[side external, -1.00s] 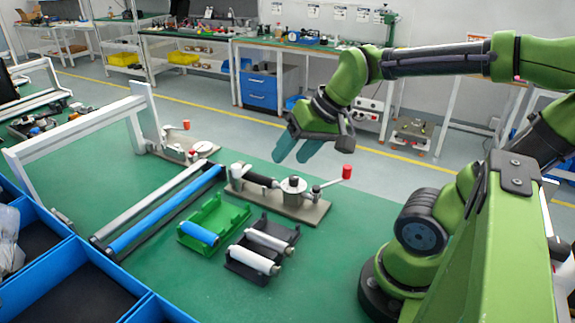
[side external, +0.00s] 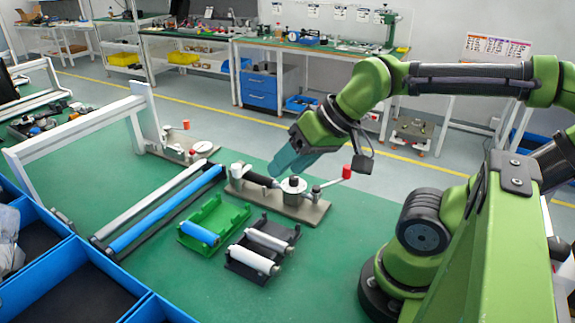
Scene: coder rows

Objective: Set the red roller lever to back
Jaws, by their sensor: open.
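The red roller lever (side external: 346,172) is a red knob on a metal arm. The arm reaches to the right from a round hub (side external: 293,185) on a grey metal plate fixture (side external: 312,212). My gripper (side external: 278,168) has teal fingers that point down and left. It is above and behind the fixture, near the hub, to the left of the red knob and apart from it. The fingers overlap in this view and nothing shows between them. A second, smaller red knob (side external: 186,124) stands on another fixture farther back at left.
A green holder (side external: 232,212) with a blue roller and a black holder (side external: 290,233) with white rollers lie in front of the fixture. A long blue roller (side external: 165,212) and a white frame (side external: 75,128) stand at left. Blue bins (side external: 105,262) fill the lower left.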

